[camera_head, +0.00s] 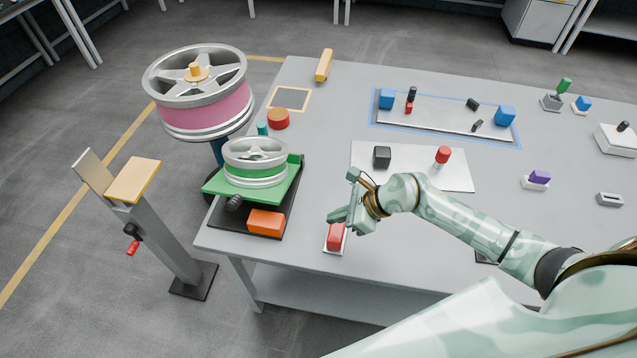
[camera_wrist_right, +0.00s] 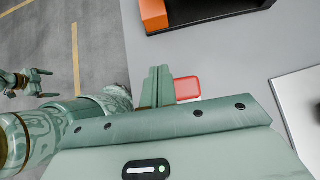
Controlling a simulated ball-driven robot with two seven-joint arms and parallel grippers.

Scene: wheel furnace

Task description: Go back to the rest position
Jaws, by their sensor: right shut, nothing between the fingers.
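My right gripper (camera_head: 345,217) hangs over the front edge area of the grey table (camera_head: 315,185), just above a red block (camera_head: 335,238) on a small white base. Its fingers are together with nothing between them. In the right wrist view its fingers (camera_wrist_right: 160,86) stand side by side, with the red block (camera_wrist_right: 187,88) partly hidden behind them. My left gripper (camera_wrist_right: 40,83) shows small at the left of the right wrist view, over the floor, with its fingers apart and empty. It is out of the head view.
Left of the right gripper is a green fixture (camera_head: 215,186) with a small wheel (camera_head: 255,158) and an orange block (camera_head: 266,222). Behind it stands a large pink-banded wheel (camera_head: 205,110). A white plate (camera_head: 400,178) with a black cube and red-topped peg lies beyond my right forearm.

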